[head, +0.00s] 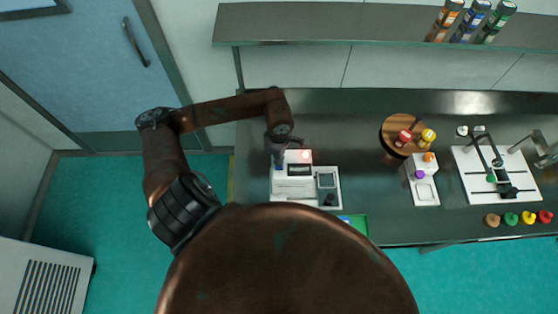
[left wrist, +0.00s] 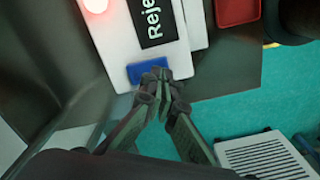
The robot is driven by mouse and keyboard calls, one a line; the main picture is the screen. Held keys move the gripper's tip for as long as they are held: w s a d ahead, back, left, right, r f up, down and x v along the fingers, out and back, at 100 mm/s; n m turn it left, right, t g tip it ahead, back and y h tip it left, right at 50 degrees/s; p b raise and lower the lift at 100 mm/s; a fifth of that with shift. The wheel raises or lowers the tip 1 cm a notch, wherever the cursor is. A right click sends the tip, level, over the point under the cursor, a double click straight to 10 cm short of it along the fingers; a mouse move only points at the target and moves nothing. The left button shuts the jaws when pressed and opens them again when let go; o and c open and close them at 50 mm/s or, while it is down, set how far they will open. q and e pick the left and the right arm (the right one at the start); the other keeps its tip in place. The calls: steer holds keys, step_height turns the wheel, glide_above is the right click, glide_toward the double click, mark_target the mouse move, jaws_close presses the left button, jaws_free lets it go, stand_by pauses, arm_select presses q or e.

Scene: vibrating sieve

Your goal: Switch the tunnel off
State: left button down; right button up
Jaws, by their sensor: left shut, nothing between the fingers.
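A white machine (head: 293,188) stands on the steel counter under my left arm, with a screen (head: 326,180) on its right part. In the left wrist view a white panel (left wrist: 116,50) carries a black label reading "Reje" (left wrist: 152,22), a glowing red light (left wrist: 96,5) and a blue block-shaped button (left wrist: 146,69). My left gripper (left wrist: 165,76) is shut and empty, its fingertips at the lower right edge of the blue button. I cannot tell whether they touch it. In the head view this gripper (head: 278,160) is over the machine's back left corner. My right gripper is not in view.
A round wooden stand (head: 391,144) with coloured jars, a small white unit (head: 422,186) and a white board (head: 480,183) stand on the counter to the right. A green tray (head: 358,224) is at the counter's front. Bottles (head: 470,22) stand on the shelf above.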

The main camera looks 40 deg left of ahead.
arm_select(q)
steer(key=shift+f+b, duration=1.15)
steer(key=shift+f, duration=0.05)
stand_by(0.9)
steer(key=shift+r, duration=0.1)
steer(key=shift+r+p, duration=1.4)
steer(key=shift+r, duration=2.05)
